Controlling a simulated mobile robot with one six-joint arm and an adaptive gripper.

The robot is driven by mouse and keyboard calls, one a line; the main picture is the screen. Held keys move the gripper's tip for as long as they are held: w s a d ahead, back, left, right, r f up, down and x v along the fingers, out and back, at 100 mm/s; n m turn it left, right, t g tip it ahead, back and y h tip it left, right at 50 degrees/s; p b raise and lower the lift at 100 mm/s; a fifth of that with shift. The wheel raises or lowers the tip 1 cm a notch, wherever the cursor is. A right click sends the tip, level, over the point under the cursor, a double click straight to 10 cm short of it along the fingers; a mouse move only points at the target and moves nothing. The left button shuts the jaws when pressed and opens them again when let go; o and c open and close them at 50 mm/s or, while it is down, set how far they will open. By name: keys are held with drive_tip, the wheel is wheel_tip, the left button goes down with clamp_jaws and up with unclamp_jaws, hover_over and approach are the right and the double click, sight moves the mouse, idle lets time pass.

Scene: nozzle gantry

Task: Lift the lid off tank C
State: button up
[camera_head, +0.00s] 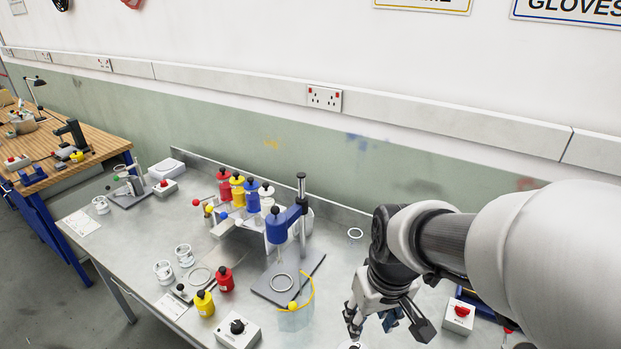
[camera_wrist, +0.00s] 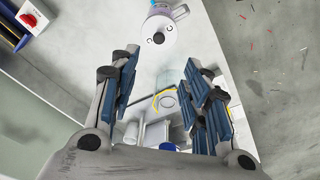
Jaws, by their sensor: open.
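A round white lid marked C (camera_wrist: 170,42), with a dark knob (camera_wrist: 158,38) at its middle, is near the top of the wrist view. Part of the clear tank C (camera_wrist: 160,5) shows at its edge, mostly cut off by the frame. In the head view only a sliver of the white lid (camera_head: 352,345) shows at the bottom edge, below my gripper (camera_head: 385,318). In the wrist view my gripper (camera_wrist: 160,75) is open and empty, its two fingers apart. The lid lies beyond the fingertips and is not between them.
A blue press stand (camera_head: 285,222) with several coloured bottles behind it stands left of my gripper. A clear tank with a yellow tube (camera_head: 296,318) is nearer. A white box with a red knob (camera_head: 459,313) sits to the right.

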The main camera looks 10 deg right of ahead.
drive_tip(key=b, duration=0.3)
hover_over(355, 348)
drive_tip(key=s, duration=0.2)
wheel_tip(355, 348, down, 11)
drive_tip(key=shift+s+f, duration=0.15)
drive_tip(key=shift+f, duration=0.05)
drive_tip(key=shift+w+a+f+b, duration=0.1)
drive_tip(key=shift+w+f+b, duration=0.2)
drive_tip(key=shift+f, duration=0.7)
drive_tip(key=shift+w+f+b, duration=0.25)
drive_tip(key=shift+f+b, duration=0.1)
drive_tip(key=shift+f, duration=0.6)
drive_tip(key=shift+w+a+f+b, duration=0.1)
drive_tip(key=shift+w+f+b, duration=0.2)
drive_tip(key=shift+f, duration=0.7)
drive_tip(key=shift+s, duration=0.1)
drive_tip(key=shift+d, duration=0.1)
drive_tip(key=shift+c, duration=0.6)
clamp_jaws()
